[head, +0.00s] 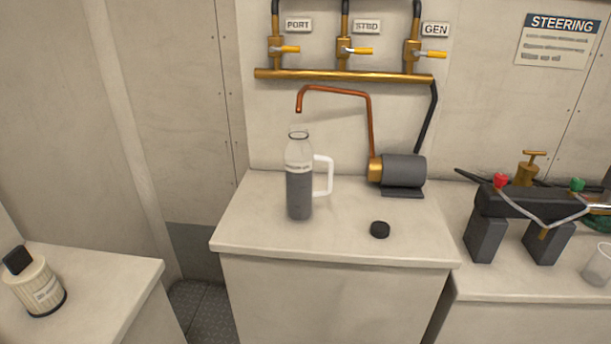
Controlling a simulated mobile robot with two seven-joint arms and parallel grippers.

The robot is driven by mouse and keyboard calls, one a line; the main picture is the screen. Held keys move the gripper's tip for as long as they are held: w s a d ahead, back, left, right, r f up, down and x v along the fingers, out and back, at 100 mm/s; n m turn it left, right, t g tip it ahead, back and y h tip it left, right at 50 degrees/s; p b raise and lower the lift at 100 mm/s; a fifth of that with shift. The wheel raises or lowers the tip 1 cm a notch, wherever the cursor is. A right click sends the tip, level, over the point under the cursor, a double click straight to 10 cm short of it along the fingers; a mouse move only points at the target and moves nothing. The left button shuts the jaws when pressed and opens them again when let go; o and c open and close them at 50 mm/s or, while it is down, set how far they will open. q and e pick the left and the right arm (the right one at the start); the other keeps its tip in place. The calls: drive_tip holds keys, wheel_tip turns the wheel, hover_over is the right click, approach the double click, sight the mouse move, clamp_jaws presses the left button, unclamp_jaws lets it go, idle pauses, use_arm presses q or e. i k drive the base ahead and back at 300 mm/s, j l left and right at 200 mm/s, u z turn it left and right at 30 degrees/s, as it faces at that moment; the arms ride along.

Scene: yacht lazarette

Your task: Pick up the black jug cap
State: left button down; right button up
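The black jug cap (379,230) lies on the middle counter (280,244), right of the jug and near the counter's front right part. The clear jug (299,180) with a white handle stands upright on the same counter, its mouth uncapped and dark liquid inside. Neither of my grippers shows in the head view.
A copper spout (335,89) hangs above the jug's mouth, leading to a pump (402,170) behind the cap. Yellow-handled valves (362,51) line the wall. A filter canister (38,286) stands on the left counter. A clear cup (598,265) and clamp-like apparatus (525,202) occupy the right counter.

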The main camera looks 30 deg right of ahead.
sight(379, 229)
drive_tip(key=z, duration=1.4)
